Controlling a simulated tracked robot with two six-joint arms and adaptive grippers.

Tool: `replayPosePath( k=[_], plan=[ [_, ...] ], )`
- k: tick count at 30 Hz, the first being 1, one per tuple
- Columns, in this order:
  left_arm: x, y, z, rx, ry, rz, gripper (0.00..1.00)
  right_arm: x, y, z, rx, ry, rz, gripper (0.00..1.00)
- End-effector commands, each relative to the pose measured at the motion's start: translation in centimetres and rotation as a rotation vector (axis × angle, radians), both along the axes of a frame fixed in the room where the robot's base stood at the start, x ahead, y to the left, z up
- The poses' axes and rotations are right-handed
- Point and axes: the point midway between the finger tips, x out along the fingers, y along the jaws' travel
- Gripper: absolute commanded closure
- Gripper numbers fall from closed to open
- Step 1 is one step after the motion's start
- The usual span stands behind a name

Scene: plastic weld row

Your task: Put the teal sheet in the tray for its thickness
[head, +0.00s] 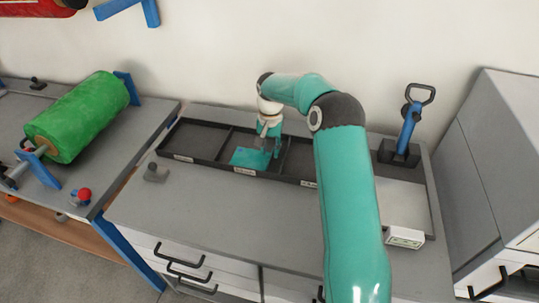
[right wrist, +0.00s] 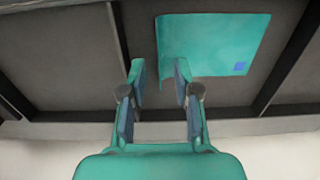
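The teal sheet (head: 248,157) lies in the middle compartment of the dark tray (head: 196,162). In the right wrist view the sheet (right wrist: 215,42) is flat, with a small blue square near one corner. My right gripper (head: 267,148) is over that same compartment. In the right wrist view its fingers (right wrist: 160,75) are apart with nothing held between them; one fingertip overlaps the sheet's edge in the picture. Whether they touch cannot be told. My left gripper is not in view.
The tray has raised dividers and small front labels, too small to read. My right arm hides part of its right side. A blue-handled tool (head: 408,130) stands right of it, a white box (head: 404,237) nearer. A grey block (head: 156,173) sits front left. The front bench is clear.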

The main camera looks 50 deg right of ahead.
Motion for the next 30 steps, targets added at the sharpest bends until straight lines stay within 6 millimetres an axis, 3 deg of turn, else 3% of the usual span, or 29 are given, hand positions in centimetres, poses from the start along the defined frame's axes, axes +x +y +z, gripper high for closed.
replayPosePath(
  k=[6,13,18,30],
  plan=[
    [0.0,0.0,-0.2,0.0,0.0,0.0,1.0,0.1,0.0,4.6,-0.003,-0.005,0.001,0.69],
    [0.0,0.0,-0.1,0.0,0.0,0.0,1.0,0.1,0.0,8.4,-0.001,-0.002,0.002,0.69],
    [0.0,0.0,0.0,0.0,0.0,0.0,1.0,0.0,0.0,9.5,0.0,0.0,0.001,0.69],
    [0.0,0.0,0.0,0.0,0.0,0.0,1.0,0.0,0.0,9.6,0.0,0.0,0.002,0.69]
  ],
)
